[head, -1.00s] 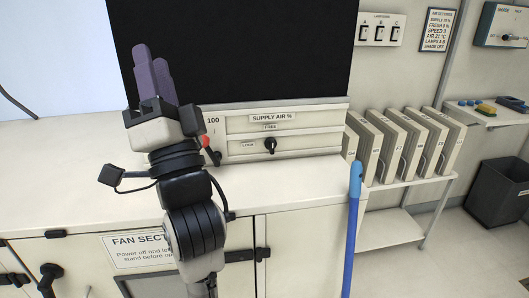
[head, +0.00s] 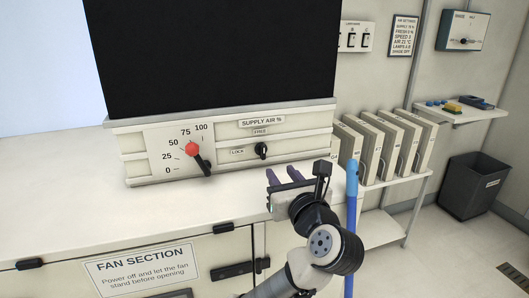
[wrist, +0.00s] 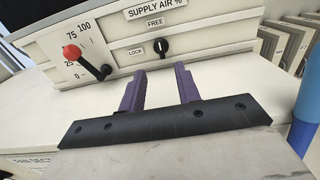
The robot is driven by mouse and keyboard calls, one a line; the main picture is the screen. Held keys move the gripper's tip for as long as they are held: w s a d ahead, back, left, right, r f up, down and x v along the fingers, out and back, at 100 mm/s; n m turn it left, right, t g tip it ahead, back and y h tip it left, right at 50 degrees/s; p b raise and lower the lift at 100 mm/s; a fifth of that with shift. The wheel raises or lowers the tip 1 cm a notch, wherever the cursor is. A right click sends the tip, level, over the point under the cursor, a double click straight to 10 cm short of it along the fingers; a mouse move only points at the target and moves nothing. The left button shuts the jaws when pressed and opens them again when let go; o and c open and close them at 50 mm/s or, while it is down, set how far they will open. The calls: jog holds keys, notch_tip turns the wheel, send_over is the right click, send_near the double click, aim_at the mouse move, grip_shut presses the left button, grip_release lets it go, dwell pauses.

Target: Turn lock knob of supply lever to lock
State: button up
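The lock knob (head: 261,150) is a small black knob on the cream supply air panel, with a LOCK label (head: 238,152) to its left and a FREE label (head: 260,131) above it. Its white mark looks about upright, toward FREE, in the wrist view (wrist: 161,46). My gripper (head: 284,176) is open and empty in front of the panel, below and right of the knob. Its purple fingers (wrist: 160,88) stand apart, touching nothing.
The white counter (head: 80,185) is clear left of my gripper. A blue pole (head: 351,215) stands close to the right of my arm. Several upright filter cassettes (head: 385,145) stand on a shelf behind it. A dark screen (head: 210,55) rises above the panel.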

aim_at(264, 149)
jog(key=p+x, duration=0.1)
jog(key=x, duration=1)
jog(key=shift+w+a+p, duration=0.1)
jog(key=shift+w+p, duration=0.1)
jog(key=shift+p, duration=0.2)
jog(key=shift+c, duration=0.3)
grip_shut()
